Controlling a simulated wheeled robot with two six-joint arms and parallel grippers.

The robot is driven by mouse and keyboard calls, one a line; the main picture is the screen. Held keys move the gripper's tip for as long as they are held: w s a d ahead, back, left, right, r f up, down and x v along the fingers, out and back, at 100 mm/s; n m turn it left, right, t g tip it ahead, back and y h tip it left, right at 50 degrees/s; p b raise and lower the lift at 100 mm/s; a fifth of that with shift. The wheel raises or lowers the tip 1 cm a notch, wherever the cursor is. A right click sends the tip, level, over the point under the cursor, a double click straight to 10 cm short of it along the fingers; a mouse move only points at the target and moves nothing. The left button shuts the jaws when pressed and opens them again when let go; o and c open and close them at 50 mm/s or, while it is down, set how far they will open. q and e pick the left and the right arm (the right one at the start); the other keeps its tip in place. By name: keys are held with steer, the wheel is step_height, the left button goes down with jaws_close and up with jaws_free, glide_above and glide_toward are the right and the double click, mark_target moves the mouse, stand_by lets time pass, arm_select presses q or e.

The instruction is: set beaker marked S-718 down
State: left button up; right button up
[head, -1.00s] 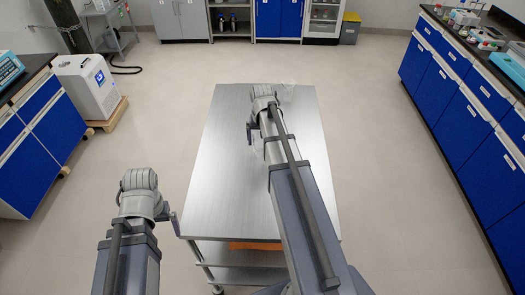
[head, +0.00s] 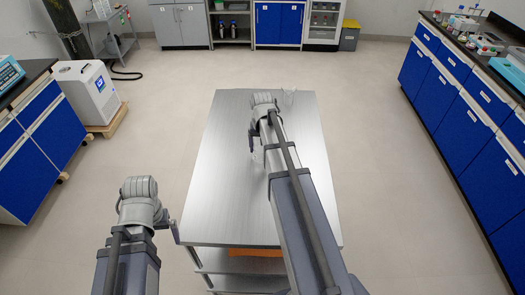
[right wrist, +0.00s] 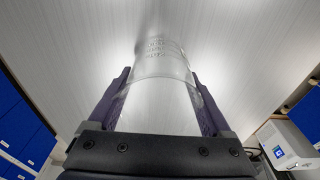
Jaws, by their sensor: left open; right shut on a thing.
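My right gripper (head: 252,141) is over the middle of the steel table (head: 225,190). It is shut on a clear glass beaker (right wrist: 162,68). In the right wrist view the beaker sits between the two dark fingers, with faint lettering that I cannot read. In the head view my right arm mostly hides it. I cannot tell whether its base touches the table top. My left gripper (head: 172,228) is open and empty beside the table's near left corner.
The left part of the table top is bare. Blue cabinets (head: 460,120) line the right side. A white machine (head: 88,92) stands at the left.

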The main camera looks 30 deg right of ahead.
steer(key=shift+c, duration=1)
steer(key=shift+r, duration=0.1)
step_height(320, 180, up, 10)
steer(key=p, duration=1)
